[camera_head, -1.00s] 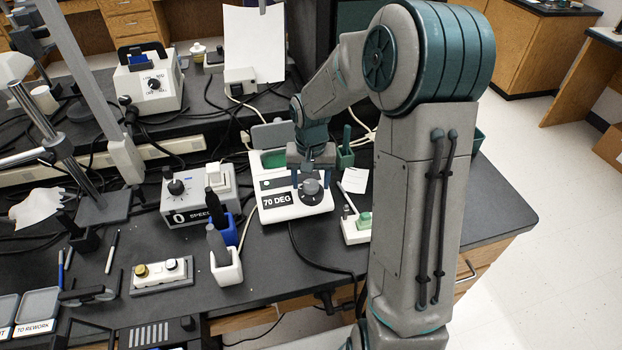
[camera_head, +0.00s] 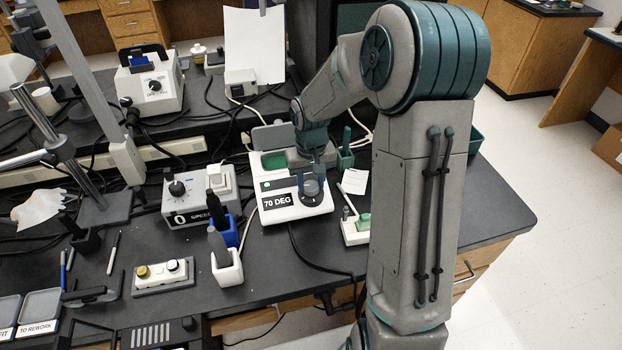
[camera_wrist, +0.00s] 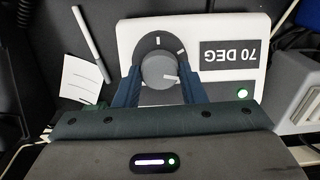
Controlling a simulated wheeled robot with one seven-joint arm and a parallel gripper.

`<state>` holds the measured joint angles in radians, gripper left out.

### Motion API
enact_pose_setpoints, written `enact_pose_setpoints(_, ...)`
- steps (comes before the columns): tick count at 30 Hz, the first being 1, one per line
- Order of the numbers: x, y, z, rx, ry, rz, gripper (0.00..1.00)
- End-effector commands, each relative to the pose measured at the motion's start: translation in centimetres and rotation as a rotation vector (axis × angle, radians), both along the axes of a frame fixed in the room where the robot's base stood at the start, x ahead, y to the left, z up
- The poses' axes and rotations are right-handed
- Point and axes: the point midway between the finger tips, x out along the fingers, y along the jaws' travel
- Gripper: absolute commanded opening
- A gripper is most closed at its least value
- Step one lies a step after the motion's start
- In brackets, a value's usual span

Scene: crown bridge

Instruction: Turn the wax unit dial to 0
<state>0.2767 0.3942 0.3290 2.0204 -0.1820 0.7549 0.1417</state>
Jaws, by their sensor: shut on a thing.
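The wax unit (camera_head: 283,208) is a white box on the dark bench, with a green well at its back and a black label reading 70 DEG. Its dial (camera_wrist: 160,70) is a round grey knob with a light pointer line, on a dark disc with white marks. My gripper (camera_wrist: 160,88) is shut on the dial, a blue-grey finger on each side of it. In the wrist view the pointer is at the knob's right side, towards the label. In the head view my gripper (camera_head: 311,185) comes down from above and partly hides the dial.
A grey SPEED unit (camera_head: 190,200) with its own knob, showing 0, stands left of the wax unit. A white holder (camera_head: 228,268) with a grey tool stands in front. A white block with a green pad (camera_head: 357,228) sits close on the right. A black cable runs in front.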

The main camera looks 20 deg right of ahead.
Motion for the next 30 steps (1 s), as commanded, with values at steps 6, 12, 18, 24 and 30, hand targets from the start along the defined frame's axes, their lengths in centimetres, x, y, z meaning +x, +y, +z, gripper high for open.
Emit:
enact_pose_setpoints(6, 0.0, -0.02, 0.19, -0.001, 0.001, 0.207, 0.14)
enact_pose_setpoints(12, 0.01, 0.0, 0.22, 0.0, 0.0, 0.396, 0.14)
enact_pose_setpoints(18, 0.0, -0.01, 0.24, 0.0, 0.0, 0.586, 0.14)
enact_pose_setpoints(24, 0.03, -0.01, 0.29, 0.0, -0.001, 0.776, 0.14)
enact_pose_setpoints(30, 0.01, 0.03, 0.31, 0.001, -0.001, 0.967, 0.14)
